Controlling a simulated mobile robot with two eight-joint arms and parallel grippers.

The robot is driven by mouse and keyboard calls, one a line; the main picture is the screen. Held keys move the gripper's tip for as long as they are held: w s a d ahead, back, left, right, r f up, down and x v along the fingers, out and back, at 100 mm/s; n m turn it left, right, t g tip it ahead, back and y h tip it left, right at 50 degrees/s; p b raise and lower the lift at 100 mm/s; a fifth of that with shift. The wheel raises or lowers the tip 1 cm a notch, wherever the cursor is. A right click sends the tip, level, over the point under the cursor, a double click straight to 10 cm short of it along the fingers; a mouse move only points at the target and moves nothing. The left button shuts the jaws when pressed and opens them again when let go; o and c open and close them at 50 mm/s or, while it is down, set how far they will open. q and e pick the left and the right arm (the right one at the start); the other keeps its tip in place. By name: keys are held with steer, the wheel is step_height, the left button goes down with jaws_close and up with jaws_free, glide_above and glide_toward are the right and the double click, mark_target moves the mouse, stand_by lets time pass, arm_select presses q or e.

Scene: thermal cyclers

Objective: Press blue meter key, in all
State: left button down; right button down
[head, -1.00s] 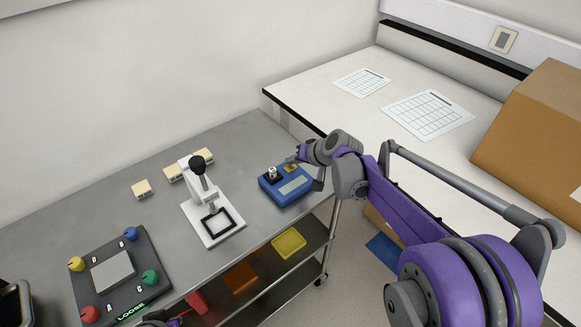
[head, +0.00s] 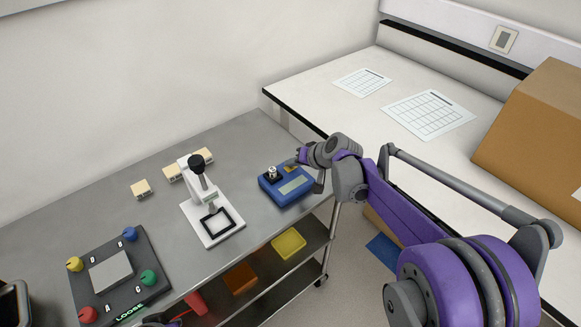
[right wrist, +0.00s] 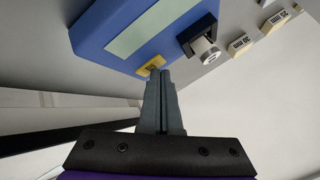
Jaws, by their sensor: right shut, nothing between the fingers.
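The blue meter (head: 285,188) sits at the right end of the grey metal cart top. It has a pale display strip (right wrist: 150,28), a black holder with a silver round part (right wrist: 205,50), and a yellow key (head: 290,168) near its edge. My right gripper (head: 298,160) is at the meter's back right edge. In the right wrist view its shut, empty fingers (right wrist: 154,74) have their tips at the yellow key (right wrist: 151,65), partly covering it. I cannot tell whether they touch it or how far it is pressed. A dark and purple part of my left arm shows at the bottom edge; its jaws are unclear.
A white press-like stand (head: 212,215) is left of the meter. Small beige blocks (head: 141,189) lie behind it. A dark panel (head: 150,285) with coloured knobs is at the left. A white bench (head: 315,112) stands behind my right arm, with a cardboard box (head: 535,125).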

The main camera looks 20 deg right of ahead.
mark_target(293, 170)
stand_by(0.5)
steer(key=shift+r+p, duration=0.5)
steer(key=shift+r, duration=0.15)
steer(key=shift+r+p, duration=1.6)
steer(key=shift+r, duration=1)
steer(key=shift+f, duration=0.1)
